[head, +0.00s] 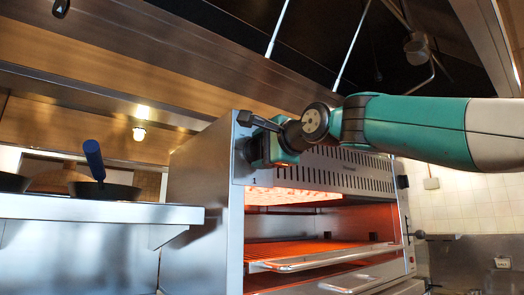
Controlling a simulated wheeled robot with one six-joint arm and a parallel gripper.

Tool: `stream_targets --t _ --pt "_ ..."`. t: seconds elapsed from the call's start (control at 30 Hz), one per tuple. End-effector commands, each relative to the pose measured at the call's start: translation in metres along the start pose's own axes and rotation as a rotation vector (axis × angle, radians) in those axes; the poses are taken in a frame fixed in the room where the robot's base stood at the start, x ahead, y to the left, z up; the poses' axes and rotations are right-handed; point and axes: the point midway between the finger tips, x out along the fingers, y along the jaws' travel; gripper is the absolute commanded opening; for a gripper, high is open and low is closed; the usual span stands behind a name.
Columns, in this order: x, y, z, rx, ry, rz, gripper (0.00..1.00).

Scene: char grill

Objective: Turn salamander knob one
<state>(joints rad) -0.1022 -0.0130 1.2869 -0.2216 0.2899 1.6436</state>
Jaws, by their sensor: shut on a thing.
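The salamander (205,200) is a steel box grill with a slotted front panel. Its inside glows orange. My gripper (247,150) is at the upper left end of that front panel, right above a small "1" mark. It is shut on salamander knob one, which its fingers and my wrist hide almost entirely, so I cannot tell the knob's angle. A second black knob (403,182) shows at the right end of the same panel, apart from my gripper.
A rack with a steel front handle (320,260) juts out below the panel. A steel shelf (90,211) at left holds dark pans, one with a blue handle (94,160). A hood (130,50) spans overhead. Tiled wall is at right.

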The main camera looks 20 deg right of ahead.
Motion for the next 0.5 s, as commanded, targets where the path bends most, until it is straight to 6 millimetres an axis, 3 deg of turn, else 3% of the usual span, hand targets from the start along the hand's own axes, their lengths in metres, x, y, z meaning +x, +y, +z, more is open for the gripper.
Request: stream_targets --t 0.4,0.43,0.5 --pt "0.0002 0.0005 -0.0005 0.009 0.002 0.001 0.38" --pt "0.0002 0.0005 -0.0005 0.009 0.002 0.001 0.69" --pt "0.0002 0.0004 -0.0004 0.008 0.001 0.001 0.85"
